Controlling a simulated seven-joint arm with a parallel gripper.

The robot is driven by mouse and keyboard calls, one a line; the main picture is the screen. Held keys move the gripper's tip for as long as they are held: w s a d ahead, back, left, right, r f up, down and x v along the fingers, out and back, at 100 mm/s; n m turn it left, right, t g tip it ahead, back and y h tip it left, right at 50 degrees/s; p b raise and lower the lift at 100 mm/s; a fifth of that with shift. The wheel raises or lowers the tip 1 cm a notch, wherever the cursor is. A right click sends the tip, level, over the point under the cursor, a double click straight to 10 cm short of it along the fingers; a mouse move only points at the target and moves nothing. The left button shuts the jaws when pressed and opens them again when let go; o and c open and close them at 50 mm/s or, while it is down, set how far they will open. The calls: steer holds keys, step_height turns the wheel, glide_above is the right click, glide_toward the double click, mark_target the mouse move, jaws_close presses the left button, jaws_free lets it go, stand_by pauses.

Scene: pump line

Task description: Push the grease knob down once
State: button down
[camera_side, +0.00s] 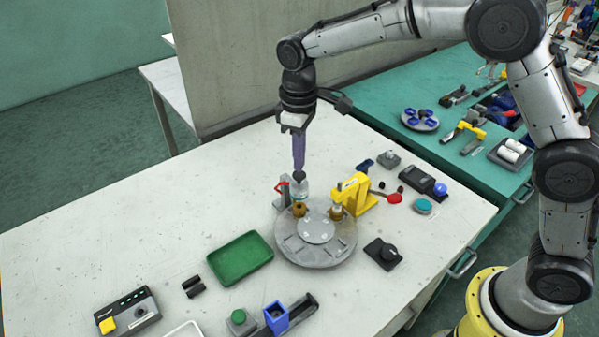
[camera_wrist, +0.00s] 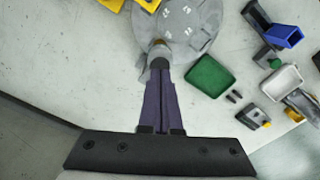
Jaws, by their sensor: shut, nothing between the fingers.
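My gripper (camera_side: 299,168) points straight down, its purple fingers shut with nothing between them. The knob's travel is too small to judge.
The turntable (camera_side: 290,252) carries small brass-coloured parts. A yellow fixture (camera_side: 352,196) with a red-ended lever stands close right of the knob, and a red-handled clamp (camera_side: 283,188) close left. A green tray (camera_side: 240,259) lies in front. The table's left side is clear.

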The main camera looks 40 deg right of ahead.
mark_target(299, 174)
steer(key=shift+f, duration=0.1)
stand_by(0.3)
steer(key=shift+f, duration=0.35)
steer(key=shift+f, duration=0.85)
steer(key=shift+r, duration=3.2)
